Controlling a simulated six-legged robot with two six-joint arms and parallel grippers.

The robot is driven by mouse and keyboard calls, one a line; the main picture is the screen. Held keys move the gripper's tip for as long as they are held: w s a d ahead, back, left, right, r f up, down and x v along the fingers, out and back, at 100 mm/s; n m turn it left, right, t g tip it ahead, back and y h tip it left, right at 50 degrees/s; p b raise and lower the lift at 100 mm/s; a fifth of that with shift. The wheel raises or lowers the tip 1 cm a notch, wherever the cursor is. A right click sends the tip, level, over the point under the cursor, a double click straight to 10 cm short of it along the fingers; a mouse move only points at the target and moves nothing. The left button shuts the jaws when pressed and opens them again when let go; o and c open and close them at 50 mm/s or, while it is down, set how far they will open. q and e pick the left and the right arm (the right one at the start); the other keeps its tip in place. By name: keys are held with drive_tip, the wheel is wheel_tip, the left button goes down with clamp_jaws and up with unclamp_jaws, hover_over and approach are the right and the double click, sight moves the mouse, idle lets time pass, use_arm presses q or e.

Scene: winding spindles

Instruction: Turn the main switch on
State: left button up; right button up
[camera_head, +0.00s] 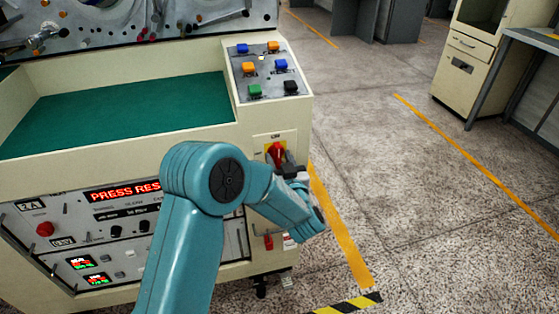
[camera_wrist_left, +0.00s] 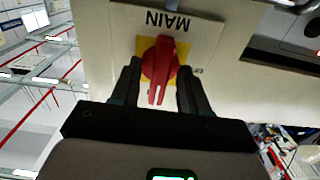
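The main switch is a red rotary knob (camera_head: 276,152) on a yellow plate, on the front of the cream machine under its button panel. In the left wrist view the red knob (camera_wrist_left: 160,62) sits below the upside-down word "MAIN", with its narrow handle pointing down in the picture. My left gripper (camera_head: 288,170) is close in front of the switch, partly hidden by its own arm. In the left wrist view its two dark fingers (camera_wrist_left: 159,80) stand on either side of the handle, with gaps between, so it is open. My right gripper is not in view.
The machine has a sloped panel of coloured buttons (camera_head: 268,70), a green tray surface (camera_head: 130,112) and a lit red display (camera_head: 125,191) reading "PRESS RES...". A small red part (camera_head: 268,242) sits below the switch. The floor to the right is clear, with yellow lines (camera_head: 340,225).

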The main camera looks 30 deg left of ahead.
use_arm(q)
drive_tip(key=v, duration=1.6)
drive_tip(key=shift+s, duration=0.2)
drive_tip(key=shift+d, duration=0.1)
